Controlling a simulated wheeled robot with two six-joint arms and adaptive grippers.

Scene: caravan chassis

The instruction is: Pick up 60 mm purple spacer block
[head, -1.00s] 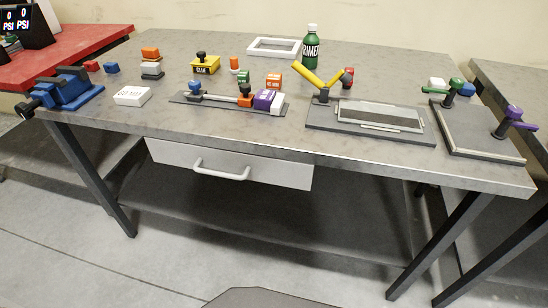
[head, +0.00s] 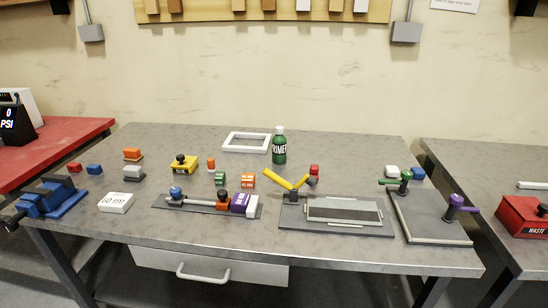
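The purple spacer block (head: 240,203) sits near the right end of a dark rail fixture (head: 190,206) on the grey workbench (head: 340,252). Its front carries white lettering too small to read. A white block (head: 253,207) is against its right side, and an orange block (head: 223,201) with a dark knob is close on its left. A blue-knobbed piece (head: 176,193) stands at the fixture's left end. Neither of my grippers shows in the head view.
A white labelled block (head: 116,203) and a blue vise (head: 50,197) are to the left. A green bottle (head: 279,148) stands behind. Bare bench lies in front of the fixture.

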